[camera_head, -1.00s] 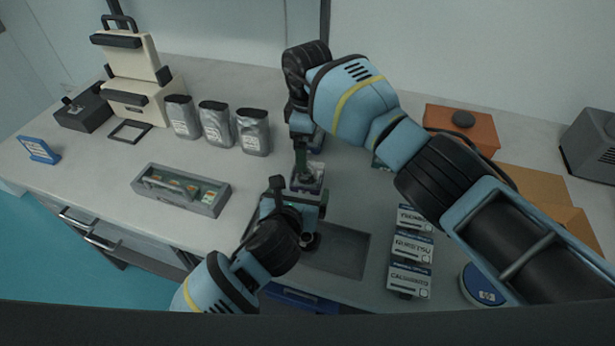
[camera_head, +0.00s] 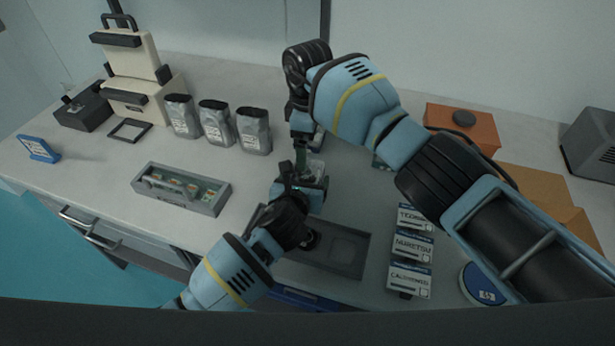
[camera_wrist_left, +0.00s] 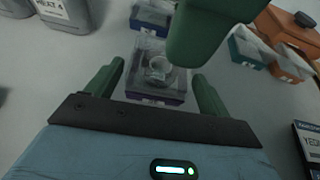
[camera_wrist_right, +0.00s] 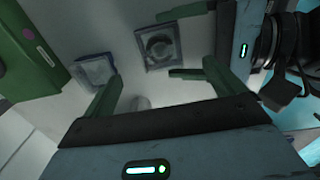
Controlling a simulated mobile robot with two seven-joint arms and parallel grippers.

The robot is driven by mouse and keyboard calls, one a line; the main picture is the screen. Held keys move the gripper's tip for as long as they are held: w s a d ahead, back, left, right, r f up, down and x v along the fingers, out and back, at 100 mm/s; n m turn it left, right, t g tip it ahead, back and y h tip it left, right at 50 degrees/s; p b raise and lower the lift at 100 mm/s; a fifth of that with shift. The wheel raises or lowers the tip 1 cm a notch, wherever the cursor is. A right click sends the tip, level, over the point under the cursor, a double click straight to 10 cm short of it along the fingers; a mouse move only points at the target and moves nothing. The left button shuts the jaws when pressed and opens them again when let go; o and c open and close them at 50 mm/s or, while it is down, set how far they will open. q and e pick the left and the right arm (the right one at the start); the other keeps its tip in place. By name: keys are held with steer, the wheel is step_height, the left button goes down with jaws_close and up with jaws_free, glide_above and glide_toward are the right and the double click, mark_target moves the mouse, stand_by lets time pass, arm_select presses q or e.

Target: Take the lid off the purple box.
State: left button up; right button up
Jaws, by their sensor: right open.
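The purple box (camera_wrist_left: 155,97) has a clear lid with a round ring-shaped knob (camera_wrist_left: 158,66). It sits on the table in the left wrist view, and only partly shows behind my grippers in the head view (camera_head: 316,168). My left gripper (camera_wrist_left: 158,78) is open, its green fingers on either side of the box in that view; I cannot tell whether they touch it. My right gripper (camera_wrist_right: 162,90) is open; a finger of it hangs close over the box in the left wrist view. A clear-lidded box with a ring (camera_wrist_right: 160,46) shows beyond it in the right wrist view.
A blue-purple box (camera_wrist_left: 152,18), a teal box (camera_wrist_left: 246,47) and an orange box (camera_wrist_left: 287,66) stand nearby. A recessed grey tray (camera_head: 345,252) lies in front. Labelled boxes (camera_head: 411,247) stand right of it. Silver pouches (camera_head: 216,124) and a grey case (camera_head: 182,190) are left.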

mark_target(322, 168)
arm_select(q)
steer(key=c, duration=1.1)
arm_select(e)
steer(key=shift+c, duration=0.3)
steer(key=shift+f, duration=0.1)
steer(key=shift+c, duration=1.3)
steer(key=shift+w+d+f, duration=0.1)
steer(key=shift+d+f, duration=0.05)
steer(key=shift+c, duration=0.6)
steer(key=shift+d+f+y, duration=0.2)
steer(key=shift+f+y, duration=0.1)
steer(key=shift+y, duration=0.3)
steer(key=d+y, duration=0.1)
steer(key=d+f+y, duration=0.1)
steer(key=y, duration=0.1)
steer(key=shift+w+d+f+t+y, duration=0.1)
steer(key=shift+d+f+t+y, duration=0.2)
steer(key=shift+d, duration=0.1)
steer(key=d+y, duration=0.1)
steer(key=s+d+r+y, duration=0.1)
steer(key=d, duration=0.1)
steer(key=s+d+r+t+y, duration=0.1)
steer(key=y, duration=0.1)
steer(key=shift+s+d, duration=0.1)
steer(key=shift+d, duration=0.3)
steer(key=shift+a+f, duration=0.1)
steer(key=shift+f, duration=0.05)
